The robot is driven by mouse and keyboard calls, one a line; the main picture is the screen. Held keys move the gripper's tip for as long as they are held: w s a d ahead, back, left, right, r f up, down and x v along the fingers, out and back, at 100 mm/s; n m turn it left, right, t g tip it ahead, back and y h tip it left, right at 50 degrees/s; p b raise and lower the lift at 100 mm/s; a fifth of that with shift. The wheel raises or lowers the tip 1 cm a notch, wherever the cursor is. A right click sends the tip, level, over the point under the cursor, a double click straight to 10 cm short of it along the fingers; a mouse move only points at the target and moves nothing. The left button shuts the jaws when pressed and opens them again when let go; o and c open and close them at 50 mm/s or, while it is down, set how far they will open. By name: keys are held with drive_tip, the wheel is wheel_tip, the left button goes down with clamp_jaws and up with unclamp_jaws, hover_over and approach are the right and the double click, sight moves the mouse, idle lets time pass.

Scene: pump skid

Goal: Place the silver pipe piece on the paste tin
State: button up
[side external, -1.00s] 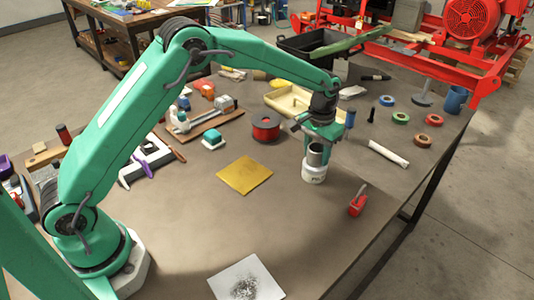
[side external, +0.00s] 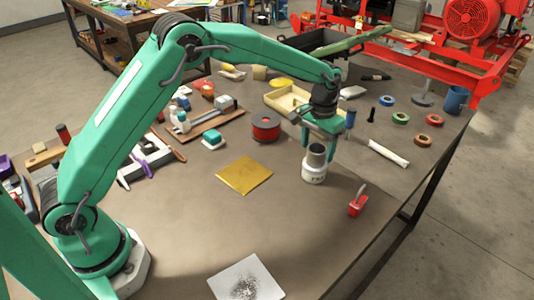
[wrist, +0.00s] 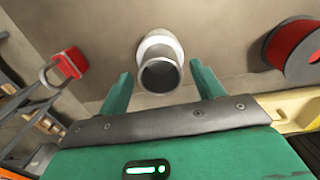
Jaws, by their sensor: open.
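The silver pipe piece (side external: 317,154) stands upright on top of the white paste tin (side external: 314,173) on the table. In the wrist view the pipe's open round end (wrist: 160,76) faces me, with the tin's pale rim (wrist: 156,41) behind it. My gripper (side external: 319,146) is open just above and around the pipe's upper end. In the wrist view its two green fingers stand on either side of the pipe, with a gap on each side. Part of the tin is hidden behind the pipe in the wrist view.
A red spool (side external: 266,128) and a yellow sheet (side external: 245,175) lie to the left. A red padlock-like item (side external: 357,205) lies front right. A white tube (side external: 388,153) and several tape rings are to the right. A cream tray (side external: 288,101) is behind.

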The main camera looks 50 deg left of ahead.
wheel_tip(320, 180, up, 10)
idle(0.5)
idle(0.5)
drive_tip(key=s+a+r+t, duration=0.1)
drive_tip(key=s+a+r, duration=0.2)
drive_tip(key=s+r, duration=0.35)
drive_tip(key=s+a+r+t, duration=0.2)
drive_tip(key=s+a+r, duration=0.2)
drive_tip(key=s, duration=0.5)
drive_tip(key=s+a+f+t, duration=0.1)
drive_tip(key=s+a+f, duration=0.1)
drive_tip(key=s, duration=0.6)
drive_tip(key=s+a+f+t, duration=0.1)
drive_tip(key=s+a+f, duration=0.1)
drive_tip(key=s, duration=0.7)
drive_tip(key=shift+s+t, duration=0.3)
